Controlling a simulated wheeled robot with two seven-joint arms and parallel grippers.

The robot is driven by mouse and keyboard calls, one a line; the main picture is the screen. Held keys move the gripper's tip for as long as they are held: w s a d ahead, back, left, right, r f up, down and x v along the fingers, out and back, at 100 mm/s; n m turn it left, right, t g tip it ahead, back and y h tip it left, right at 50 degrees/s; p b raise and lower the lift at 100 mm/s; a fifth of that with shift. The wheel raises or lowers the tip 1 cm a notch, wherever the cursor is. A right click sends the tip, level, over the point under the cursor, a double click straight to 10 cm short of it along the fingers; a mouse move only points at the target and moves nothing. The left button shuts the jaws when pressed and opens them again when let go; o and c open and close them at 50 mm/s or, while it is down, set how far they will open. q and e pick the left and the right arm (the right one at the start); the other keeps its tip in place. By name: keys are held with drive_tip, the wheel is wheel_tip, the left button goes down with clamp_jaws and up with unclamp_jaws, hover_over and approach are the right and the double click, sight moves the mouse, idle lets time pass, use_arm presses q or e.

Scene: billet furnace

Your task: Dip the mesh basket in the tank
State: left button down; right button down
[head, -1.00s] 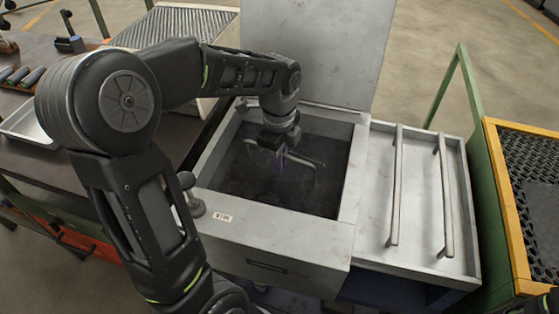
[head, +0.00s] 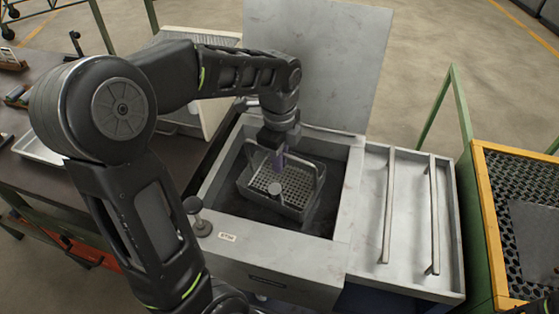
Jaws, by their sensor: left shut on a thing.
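The mesh basket (head: 290,188) is a dark grey perforated basket with a raised handle, and a small round part shows in it. It hangs in the opening of the tank (head: 228,176), a grey metal box with dark contents. My left gripper (head: 279,162) points down over the basket and is shut on its handle. The basket's mesh floor and rim show above the dark liquid; whether its underside touches the liquid I cannot tell. My right gripper is not in view.
The tank's lid (head: 318,65) stands open behind the opening. A drain tray (head: 408,215) with two metal rails adjoins the tank on the right. A yellow-edged rack (head: 488,225) stands further right. A dark workbench (head: 50,185) with a metal tray (head: 38,149) is on the left.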

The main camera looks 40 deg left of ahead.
use_arm(q)
wheel_tip(320, 180, up, 4)
drive_tip(key=shift+f+p, duration=0.25)
drive_tip(key=shift+p, duration=0.9)
wheel_tip(320, 180, up, 8)
drive_tip(key=p, duration=0.6)
drive_tip(key=shift+r+p, duration=0.2)
drive_tip(key=shift+p, duration=0.1)
drive_tip(key=shift+f, duration=0.1)
